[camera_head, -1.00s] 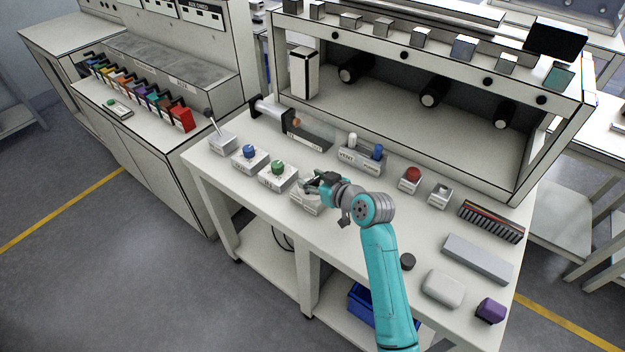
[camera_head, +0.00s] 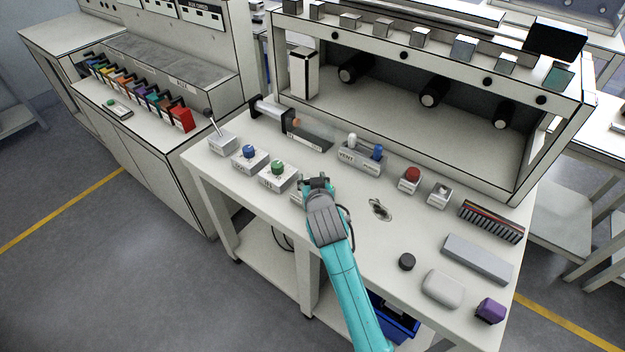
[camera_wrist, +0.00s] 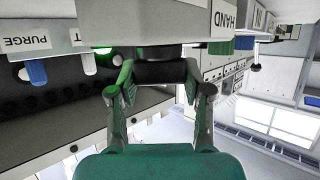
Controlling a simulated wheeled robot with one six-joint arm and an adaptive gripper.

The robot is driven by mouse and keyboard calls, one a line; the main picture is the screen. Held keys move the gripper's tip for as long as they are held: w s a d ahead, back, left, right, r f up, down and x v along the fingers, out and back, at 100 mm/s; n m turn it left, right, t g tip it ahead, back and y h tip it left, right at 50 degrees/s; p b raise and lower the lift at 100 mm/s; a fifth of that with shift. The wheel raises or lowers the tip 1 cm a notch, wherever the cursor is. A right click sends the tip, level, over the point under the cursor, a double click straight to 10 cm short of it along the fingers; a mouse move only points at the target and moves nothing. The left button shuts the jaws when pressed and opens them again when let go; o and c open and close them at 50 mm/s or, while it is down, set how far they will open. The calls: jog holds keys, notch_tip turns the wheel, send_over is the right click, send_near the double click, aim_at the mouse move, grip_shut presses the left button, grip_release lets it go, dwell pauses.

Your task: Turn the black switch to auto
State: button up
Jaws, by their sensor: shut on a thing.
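Which way the knob points cannot be told. In the head view my gripper (camera_head: 316,184) is over the switch box (camera_head: 297,197) at the table's front edge and hides most of it, including the knob. No auto label can be read.
Boxes with a green knob (camera_head: 278,167) and a blue knob (camera_head: 249,151) stand left of my gripper. The VENT box (camera_head: 360,158) with white and blue levers is behind it. A red button (camera_head: 412,175) stands to the right. A small metal item (camera_head: 379,209) lies nearer.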

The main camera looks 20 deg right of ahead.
jog(key=shift+f, duration=0.1)
dwell(0.3)
jog(key=o, duration=1.2)
jog(key=shift+s, duration=0.1)
jog(key=v, duration=1.2)
